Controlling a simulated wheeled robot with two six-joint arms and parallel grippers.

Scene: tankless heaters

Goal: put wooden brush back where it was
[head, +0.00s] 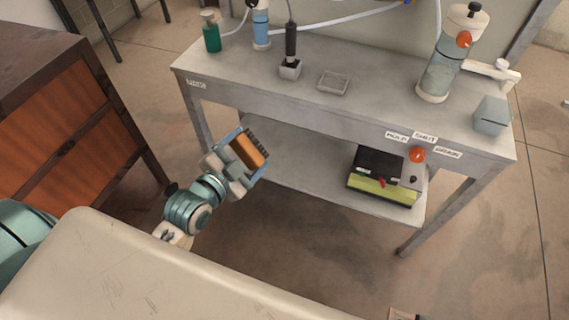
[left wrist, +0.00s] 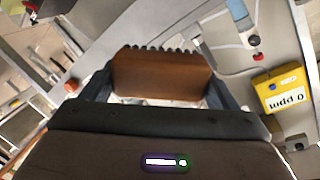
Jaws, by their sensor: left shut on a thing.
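The wooden brush (head: 246,151) is a brown block with dark bristles. My left gripper (head: 251,149) is shut on it and holds it in the air, in front of the left part of the grey table (head: 350,107). In the left wrist view the brush (left wrist: 162,75) sits between the two fingers, with its bristles along the far edge. A small empty grey tray (head: 333,83) lies on the table top. My right gripper is not in view.
On the table stand a green bottle (head: 211,35), a dark-handled tool in a square holder (head: 290,69), a clear cylinder (head: 440,72) and a grey block (head: 491,115). A black and yellow box (head: 383,176) sits on the lower shelf. A wooden cabinet (head: 65,110) stands at left.

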